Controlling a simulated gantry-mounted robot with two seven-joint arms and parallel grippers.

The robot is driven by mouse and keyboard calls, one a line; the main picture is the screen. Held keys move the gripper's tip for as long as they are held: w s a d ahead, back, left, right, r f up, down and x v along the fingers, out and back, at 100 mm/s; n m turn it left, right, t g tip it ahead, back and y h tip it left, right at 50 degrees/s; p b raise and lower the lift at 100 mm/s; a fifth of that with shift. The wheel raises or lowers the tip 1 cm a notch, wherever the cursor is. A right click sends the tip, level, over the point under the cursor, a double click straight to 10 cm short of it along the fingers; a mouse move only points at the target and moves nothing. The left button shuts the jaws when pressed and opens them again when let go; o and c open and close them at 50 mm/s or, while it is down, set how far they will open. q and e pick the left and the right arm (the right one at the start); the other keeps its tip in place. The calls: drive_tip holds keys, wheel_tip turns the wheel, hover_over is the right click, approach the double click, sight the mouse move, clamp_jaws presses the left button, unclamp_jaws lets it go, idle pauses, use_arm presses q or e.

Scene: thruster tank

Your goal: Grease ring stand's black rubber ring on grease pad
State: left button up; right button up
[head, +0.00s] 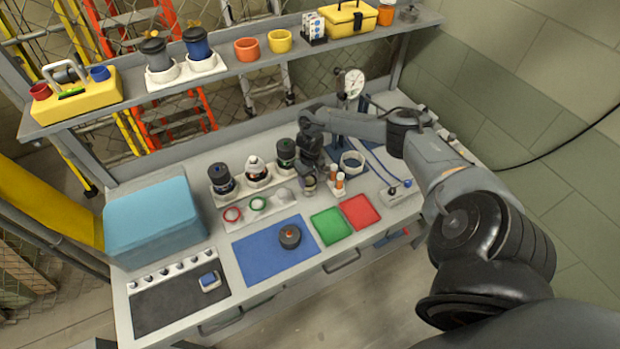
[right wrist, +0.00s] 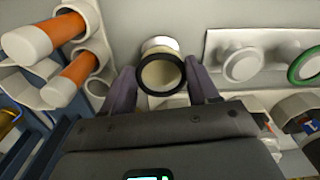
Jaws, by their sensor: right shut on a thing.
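My right gripper (head: 308,183) reaches down to the bench just right of the ring stand (head: 240,226). In the right wrist view its fingers (right wrist: 162,85) are shut on the black rubber ring (right wrist: 160,74), one on each side. A round cream thing, probably the grease pad (right wrist: 158,72), shows through the ring, with a white round part behind it. I cannot tell whether ring and pad touch. My left gripper is not in view.
Black canisters (head: 221,178) stand behind the ring stand. In front lie a blue mat (head: 262,254), a green tray (head: 331,226) and a red tray (head: 360,211).

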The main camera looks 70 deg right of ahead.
drive_tip(key=shift+f, duration=0.35)
idle(0.7)
drive_tip(key=shift+f, duration=0.3)
idle(0.4)
drive_tip(key=n, duration=0.4)
drive_tip(key=shift+n+b, duration=0.3)
